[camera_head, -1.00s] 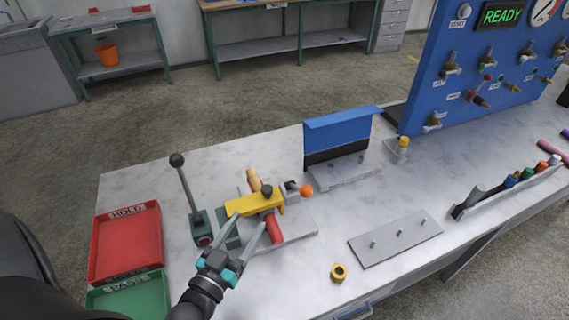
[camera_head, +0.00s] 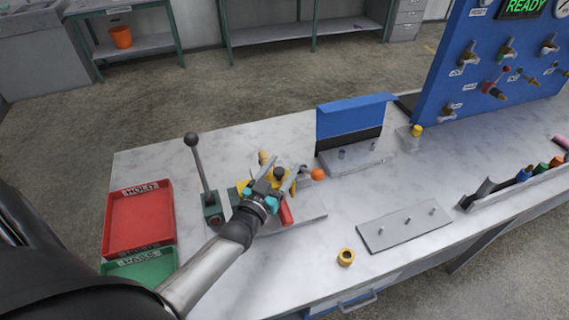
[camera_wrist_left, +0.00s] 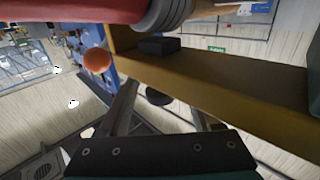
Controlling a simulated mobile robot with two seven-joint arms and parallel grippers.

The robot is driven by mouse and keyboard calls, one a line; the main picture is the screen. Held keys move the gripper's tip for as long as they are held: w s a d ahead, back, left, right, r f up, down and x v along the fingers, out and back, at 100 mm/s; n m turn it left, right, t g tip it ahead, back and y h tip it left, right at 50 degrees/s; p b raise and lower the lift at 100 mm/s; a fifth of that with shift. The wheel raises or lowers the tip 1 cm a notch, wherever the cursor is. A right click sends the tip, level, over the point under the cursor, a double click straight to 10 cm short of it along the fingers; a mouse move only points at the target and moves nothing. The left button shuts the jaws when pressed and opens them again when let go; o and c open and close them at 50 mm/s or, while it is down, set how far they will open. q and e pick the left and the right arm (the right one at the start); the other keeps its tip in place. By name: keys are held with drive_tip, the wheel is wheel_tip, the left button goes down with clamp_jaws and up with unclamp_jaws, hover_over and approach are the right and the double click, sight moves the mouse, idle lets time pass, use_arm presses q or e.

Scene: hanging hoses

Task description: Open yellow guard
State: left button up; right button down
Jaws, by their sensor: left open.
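The yellow guard (camera_head: 247,187) sits over a small fixture on the bench, partly hidden behind my left gripper (camera_head: 281,171). In the left wrist view the guard (camera_wrist_left: 225,88) is a long yellow bar crossing close in front of the fingers. My left gripper is open, with its fingers spread over the guard. I cannot tell whether they touch it. A red cylinder (camera_head: 285,212) sticks out on the near side of the fixture, and an orange ball (camera_head: 318,174) is at its right; the ball also shows in the left wrist view (camera_wrist_left: 97,60). My right gripper is out of view.
A black-knobbed lever (camera_head: 203,172) stands left of the fixture, beside a red tray (camera_head: 139,222) and a green tray (camera_head: 140,266). A blue-topped stand (camera_head: 355,118), a pegged plate (camera_head: 404,226) and a yellow ring (camera_head: 346,257) are to the right. Bare bench lies between them.

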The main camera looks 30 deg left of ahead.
use_arm(q)
drive_tip(key=shift+w+a, duration=0.1)
drive_tip(key=shift+w, duration=0.65)
clamp_jaws()
idle(1.0)
